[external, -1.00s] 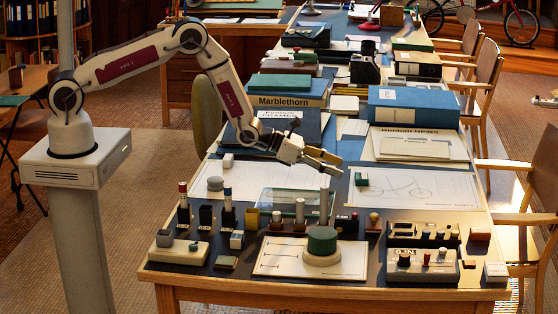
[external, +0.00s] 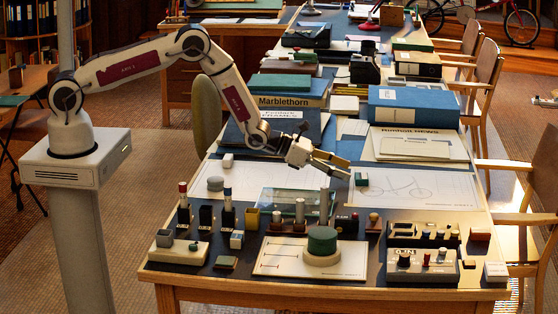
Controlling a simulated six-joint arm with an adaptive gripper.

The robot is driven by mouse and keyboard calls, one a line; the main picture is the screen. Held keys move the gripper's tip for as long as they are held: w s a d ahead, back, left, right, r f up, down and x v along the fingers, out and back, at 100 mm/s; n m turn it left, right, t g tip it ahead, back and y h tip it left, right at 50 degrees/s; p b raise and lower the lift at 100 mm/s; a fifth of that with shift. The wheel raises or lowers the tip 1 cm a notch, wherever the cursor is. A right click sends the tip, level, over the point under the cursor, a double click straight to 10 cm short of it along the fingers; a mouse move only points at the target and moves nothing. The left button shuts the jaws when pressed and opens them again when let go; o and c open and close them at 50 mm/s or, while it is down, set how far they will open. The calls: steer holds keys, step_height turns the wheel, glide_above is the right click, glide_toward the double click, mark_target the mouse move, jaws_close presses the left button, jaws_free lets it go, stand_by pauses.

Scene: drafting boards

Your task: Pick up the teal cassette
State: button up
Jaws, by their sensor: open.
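A small teal block with a pale left side (external: 361,180), which looks like the teal cassette, sits on the left edge of the right drawing sheet. My gripper (external: 344,167) is open and empty. It is above the table, just left of and a little behind the teal block in the picture. I cannot tell its exact height or whether it touches anything. A flat dull-green piece (external: 226,263) lies near the front left; it is too small to identify.
A round green-topped piece (external: 322,240) stands on a white board in front. Several upright posts and dark blocks (external: 206,215) line the middle. A blue box (external: 413,106) stands behind on the right. The right drawing sheet (external: 430,190) is mostly clear.

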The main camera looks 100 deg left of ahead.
mark_target(359, 176)
steer(key=shift+w+f, duration=0.1)
steer(key=shift+w, duration=0.05)
steer(key=shift+a+x, duration=0.25)
steer(key=shift+x, duration=2.15)
steer(key=shift+c, duration=0.4)
steer(key=c, duration=1.1)
